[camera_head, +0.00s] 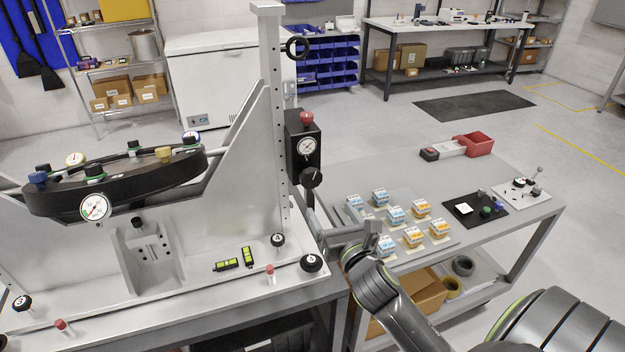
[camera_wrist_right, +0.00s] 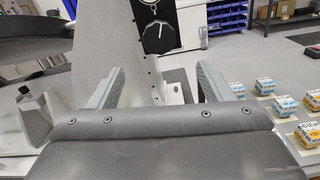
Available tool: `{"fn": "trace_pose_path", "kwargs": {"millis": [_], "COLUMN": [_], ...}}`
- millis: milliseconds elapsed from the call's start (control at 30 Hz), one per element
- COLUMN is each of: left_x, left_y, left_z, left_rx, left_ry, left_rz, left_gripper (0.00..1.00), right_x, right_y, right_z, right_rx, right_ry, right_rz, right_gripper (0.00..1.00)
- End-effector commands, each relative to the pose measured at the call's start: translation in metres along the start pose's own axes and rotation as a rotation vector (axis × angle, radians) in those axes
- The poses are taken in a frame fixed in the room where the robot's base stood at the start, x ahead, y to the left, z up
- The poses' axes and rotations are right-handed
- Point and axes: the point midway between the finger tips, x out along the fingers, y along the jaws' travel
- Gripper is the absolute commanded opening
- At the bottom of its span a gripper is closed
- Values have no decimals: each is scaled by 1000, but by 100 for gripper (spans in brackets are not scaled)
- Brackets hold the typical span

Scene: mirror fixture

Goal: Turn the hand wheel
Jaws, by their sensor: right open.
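The mirror fixture (camera_head: 245,190) stands at the left with a large black oval ring (camera_head: 120,180) tilted on it. A small black ring-shaped wheel (camera_head: 297,47) sits high on its upright post. A black round knob with a white pointer mark (camera_head: 311,178) is on the black gauge box below; it also shows in the right wrist view (camera_wrist_right: 160,37). I cannot tell which is the hand wheel. My right gripper (camera_head: 341,215) is open and empty below and beside the knob. In the wrist view its fingers (camera_wrist_right: 158,72) stand apart, with the knob beyond them, untouched. My left gripper is out of view.
Black knobs (camera_head: 311,263) and a green level (camera_head: 228,264) are on the fixture base. The post's side is close to my right gripper.

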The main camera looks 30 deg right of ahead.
Motion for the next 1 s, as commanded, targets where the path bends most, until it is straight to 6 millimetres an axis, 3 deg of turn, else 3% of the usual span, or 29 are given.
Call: {"fn": "trace_pose_path", "kwargs": {"millis": [100, 500, 700, 1000], "left_x": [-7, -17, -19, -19], "left_y": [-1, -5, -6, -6], "left_z": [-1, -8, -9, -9], "left_rx": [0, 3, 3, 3], "left_ry": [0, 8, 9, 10], "left_rz": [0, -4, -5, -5], "left_gripper": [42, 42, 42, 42], "right_x": [26, 96, 115, 121], "right_y": [1, 0, 0, 0], "right_z": [3, 2, 0, 0], "right_rx": [0, 0, 2, 2], "right_ry": [-1, 0, 1, 1], "right_rz": [1, 1, 0, 1], "right_gripper": [73, 73, 73, 73]}}
